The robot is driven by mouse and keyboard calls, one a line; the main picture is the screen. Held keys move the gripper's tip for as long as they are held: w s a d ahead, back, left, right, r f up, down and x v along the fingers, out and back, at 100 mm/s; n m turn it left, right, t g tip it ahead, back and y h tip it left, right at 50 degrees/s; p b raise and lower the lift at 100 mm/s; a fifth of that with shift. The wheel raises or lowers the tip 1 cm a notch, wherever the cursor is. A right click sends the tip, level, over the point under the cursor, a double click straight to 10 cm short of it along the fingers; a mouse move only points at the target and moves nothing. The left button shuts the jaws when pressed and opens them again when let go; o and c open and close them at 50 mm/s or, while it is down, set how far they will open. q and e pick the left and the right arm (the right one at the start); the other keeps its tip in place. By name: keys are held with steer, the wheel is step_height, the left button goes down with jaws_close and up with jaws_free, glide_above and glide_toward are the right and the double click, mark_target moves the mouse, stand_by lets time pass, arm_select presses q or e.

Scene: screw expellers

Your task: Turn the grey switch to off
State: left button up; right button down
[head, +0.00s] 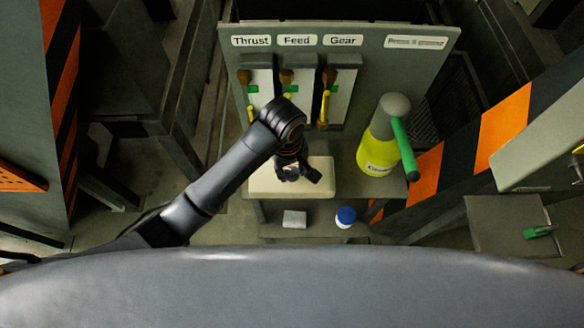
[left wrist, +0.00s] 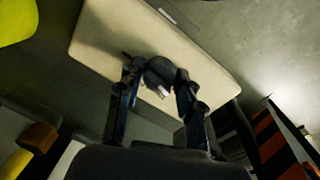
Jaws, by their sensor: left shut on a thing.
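My left gripper (head: 296,172) reaches in from the left over a cream box (head: 262,180) in the head view. In the left wrist view the gripper (left wrist: 158,84) has its two fingers on either side of a dark grey rounded knob (left wrist: 160,70), which looks like the grey switch, and is shut on it. The knob stands against the cream box (left wrist: 105,42) and has a small pale mark at its lower edge. In the head view the gripper hides the knob, and I cannot read its setting. My right gripper is not in view.
Behind stands a grey panel (head: 385,62) with Thrust, Feed and Gear labels above levers. A yellow bottle (head: 376,152) with a grey top and green handle stands right of the cream box. A white block (head: 294,219) and a blue-topped jar (head: 345,216) sit on the lower shelf.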

mark_target(289, 171)
arm_select(q)
steer(key=shift+r, duration=0.1)
steer(key=o, duration=1.2)
steer(key=shift+c, duration=0.2)
steer(key=r, duration=0.8)
steer(key=shift+a+r, duration=0.25)
steer(key=shift+a, duration=0.1)
steer(key=r, duration=0.3)
steer(key=shift+s+a+r, duration=0.1)
steer(key=shift+s+r, duration=0.1)
steer(key=shift+f, duration=0.1)
